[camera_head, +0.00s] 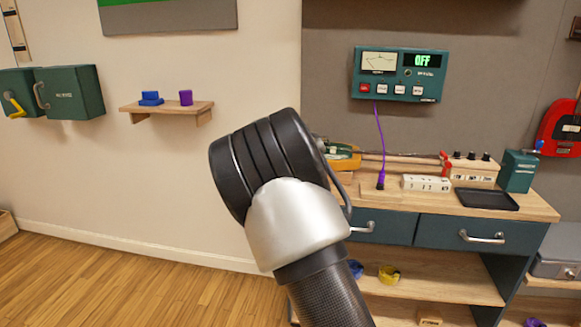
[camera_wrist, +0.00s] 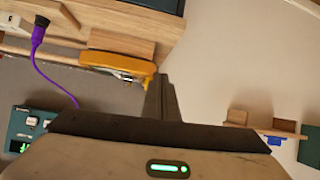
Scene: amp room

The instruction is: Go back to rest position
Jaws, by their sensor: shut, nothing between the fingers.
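My gripper (camera_wrist: 161,88) shows in the wrist view with its narrow fingers together and nothing between them. It points past a yellow device (camera_wrist: 118,64) on the workbench, apart from it as far as I can tell. In the head view my raised arm fills the middle and hides my gripper. The wrist view is turned over, with the bench at the top.
The workbench (camera_head: 400,204) at right bears a purple plug (camera_head: 381,180), a white block (camera_head: 427,183) and a black tray (camera_head: 486,199). A panel (camera_head: 399,75) reading OFF hangs above. A wall shelf (camera_head: 165,108) holds blue and purple blocks. Floor at lower left is clear.

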